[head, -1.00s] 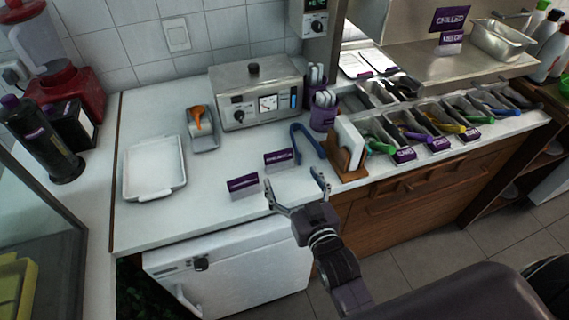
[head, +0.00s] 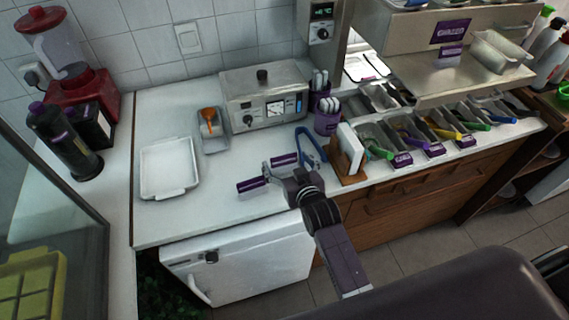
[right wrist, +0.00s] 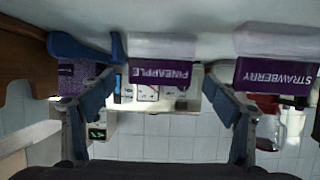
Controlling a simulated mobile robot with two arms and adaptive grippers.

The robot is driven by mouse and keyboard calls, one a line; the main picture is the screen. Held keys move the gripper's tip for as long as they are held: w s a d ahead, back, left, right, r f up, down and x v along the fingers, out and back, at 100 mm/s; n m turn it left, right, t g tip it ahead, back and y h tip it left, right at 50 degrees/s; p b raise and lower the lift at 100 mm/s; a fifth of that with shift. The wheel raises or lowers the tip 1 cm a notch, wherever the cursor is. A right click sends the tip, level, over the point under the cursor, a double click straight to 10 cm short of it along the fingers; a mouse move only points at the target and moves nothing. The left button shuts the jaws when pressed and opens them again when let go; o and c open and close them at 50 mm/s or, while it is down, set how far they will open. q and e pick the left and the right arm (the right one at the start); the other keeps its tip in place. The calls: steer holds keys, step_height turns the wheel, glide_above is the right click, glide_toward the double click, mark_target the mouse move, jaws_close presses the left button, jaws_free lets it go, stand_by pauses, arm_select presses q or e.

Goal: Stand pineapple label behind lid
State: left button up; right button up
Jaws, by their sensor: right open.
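The pineapple label (head: 284,159), a small purple sign on a white base, stands on the white counter. In the right wrist view the pineapple label (right wrist: 160,73) appears upside down between my fingers, with "PINEAPPLE" readable. My right gripper (head: 288,171) is open and empty, low over the counter at the label's front; contact cannot be told. The strawberry label (head: 250,184) stands to its left, outside the fingers. A steel warmer with a black-knobbed lid (head: 262,75) stands behind. A flat white tray-like piece (head: 168,167) lies at left; whether it is the lid is unclear. My left gripper is out of view.
Blue tongs (head: 311,145) lie close to the right of the gripper. A wooden holder with white cards (head: 348,152) and a purple cutlery cup (head: 327,119) stand further right. A small tray with an orange scoop (head: 211,130) sits left of the warmer. The counter's front left is clear.

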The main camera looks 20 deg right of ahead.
steer(key=shift+x, duration=1.1)
steer(key=shift+c, duration=0.4)
steer(key=c, duration=1.3)
steer(key=shift+c, duration=0.2)
